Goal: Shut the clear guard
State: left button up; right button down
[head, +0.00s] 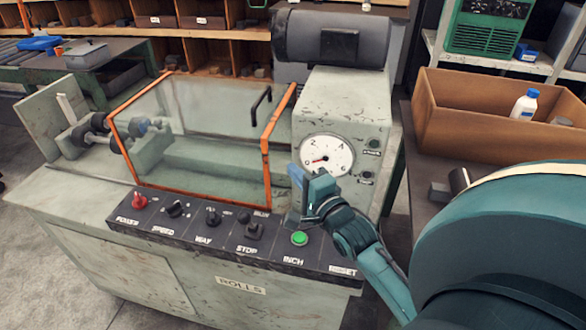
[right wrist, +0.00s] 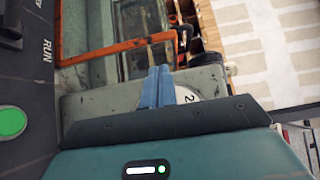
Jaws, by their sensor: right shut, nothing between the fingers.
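The clear guard (head: 190,120) is a see-through cover with an orange frame over the bed of the grey-green machine. Its black handle (head: 261,106) is near its right end. In the right wrist view, part of the orange frame (right wrist: 118,48) shows beyond my fingers. My right gripper (head: 297,177) is shut and empty. It is in front of the dial housing, just right of the guard's front right corner and apart from the handle. Its blue fingers also show in the right wrist view (right wrist: 157,88). My left gripper is out of view.
The control panel (head: 180,222) with a red knob, switches and a green button (head: 299,239) runs along the front. The round gauge (head: 327,160) is close behind my right gripper. Dark rollers (head: 88,131) stick out left of the guard. A brown crate (head: 450,130) stands at right.

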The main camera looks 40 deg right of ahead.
pick_arm(q)
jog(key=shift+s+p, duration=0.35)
jog(key=shift+p, duration=0.15)
pick_arm(e)
jog(key=w, duration=0.8)
jog(key=shift+d, duration=0.35)
